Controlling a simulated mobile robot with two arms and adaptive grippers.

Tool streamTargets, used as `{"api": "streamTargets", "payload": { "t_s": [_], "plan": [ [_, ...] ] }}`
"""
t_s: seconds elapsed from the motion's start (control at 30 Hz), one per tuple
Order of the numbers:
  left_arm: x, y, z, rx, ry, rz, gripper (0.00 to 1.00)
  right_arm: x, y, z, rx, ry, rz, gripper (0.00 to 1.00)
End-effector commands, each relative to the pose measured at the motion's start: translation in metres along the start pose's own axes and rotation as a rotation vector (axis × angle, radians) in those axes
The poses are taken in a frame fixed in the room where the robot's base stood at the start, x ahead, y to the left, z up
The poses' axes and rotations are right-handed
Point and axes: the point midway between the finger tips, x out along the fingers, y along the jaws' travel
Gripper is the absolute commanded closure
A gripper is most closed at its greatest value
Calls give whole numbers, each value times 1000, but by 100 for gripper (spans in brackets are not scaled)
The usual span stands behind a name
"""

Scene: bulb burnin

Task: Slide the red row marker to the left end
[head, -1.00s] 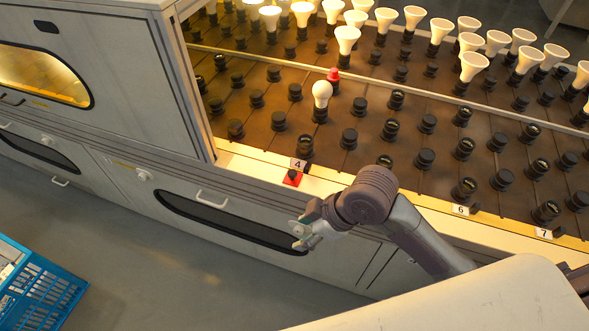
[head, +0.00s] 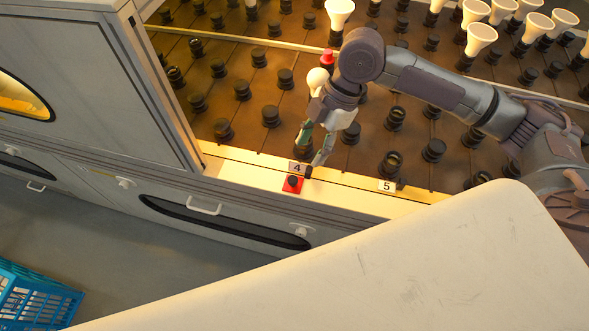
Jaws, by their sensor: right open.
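The red row marker (head: 292,185) is a small red square with a black knob. It sits on the pale front ledge (head: 345,182) of the rack, just below the label 4 (head: 297,168). My right gripper (head: 311,154) reaches in from the right and points down over the front edge of the rack. Its fingers are apart and empty, just above and slightly right of the marker. I see no clear contact with the marker. My left gripper is not in view.
Rows of black sockets (head: 271,116) stand behind the ledge. A white bulb (head: 317,77) and a red piece (head: 327,57) are close behind my gripper. A grey cabinet wall (head: 150,90) bounds the ledge on the left. Label 5 (head: 387,186) is to the right.

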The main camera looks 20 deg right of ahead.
Motion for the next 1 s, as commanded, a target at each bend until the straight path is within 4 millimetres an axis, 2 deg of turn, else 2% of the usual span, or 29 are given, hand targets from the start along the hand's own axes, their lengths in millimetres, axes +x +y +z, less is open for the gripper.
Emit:
{"api": "streamTargets", "payload": {
  "t_s": [0.07, 0.17, 0.3, 0.43, 0.57, 0.9, 1.0],
  "plan": [
    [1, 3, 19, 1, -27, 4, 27, 20, -1, 0, 0, 2, -4, 49],
    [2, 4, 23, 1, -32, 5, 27, 42, -1, 0, 0, 2, -3, 49],
    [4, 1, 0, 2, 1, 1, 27, 68, 0, 0, 1, 1, -1, 49],
    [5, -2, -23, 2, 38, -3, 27, 86, 0, 0, 2, 1, -1, 49],
    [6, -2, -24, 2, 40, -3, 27, 95, 0, -1, 0, 0, 2, 49],
    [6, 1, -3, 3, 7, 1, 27, 99, 0, 0, 0, 0, 2, 49],
    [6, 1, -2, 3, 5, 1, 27, 99, 0, 0, 0, 0, 2, 66]
  ]
}}
